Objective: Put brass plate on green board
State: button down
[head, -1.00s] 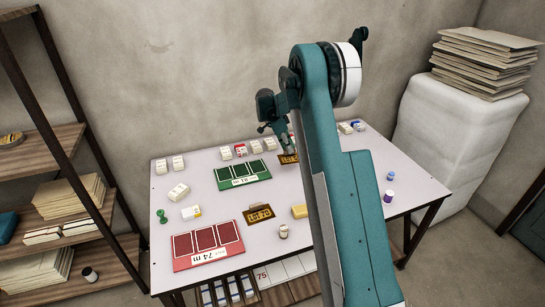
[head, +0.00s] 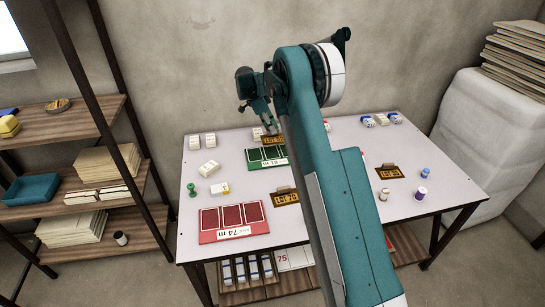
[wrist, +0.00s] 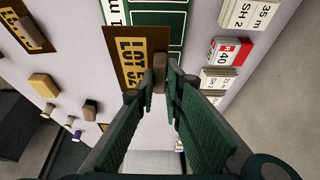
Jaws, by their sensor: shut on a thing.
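A brass plate (head: 273,140) with dark lettering hangs from my gripper (head: 268,128) at the back right edge of the green board (head: 268,163). In the wrist view, my gripper (wrist: 162,76) is shut on the brown tab of this plate (wrist: 128,58), which reads LOT 52. The plate covers part of the edge of the green board (wrist: 174,22). Whether it touches the board or is held above it, I cannot tell. The green board lies flat, with several dark green panels and a white label.
A second brass plate (head: 286,198) lies beside the red board (head: 233,233); a third (head: 390,172) lies at right. White boxes (head: 209,168), a green peg (head: 192,189) and small pots (head: 420,193) stand around. My arm hides the table's middle.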

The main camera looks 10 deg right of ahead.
aim_at(268, 135)
jog(key=shift+w+a, duration=0.1)
jog(key=shift+a, duration=0.35)
jog(key=shift+f+b, duration=0.7)
jog(key=shift+f, duration=2.4)
jog(key=shift+f+b, duration=0.5)
jog(key=shift+f, duration=1.35)
jog(key=shift+f, duration=0.15)
jog(key=c, duration=2.5)
grip_release()
jog(key=shift+o, duration=0.2)
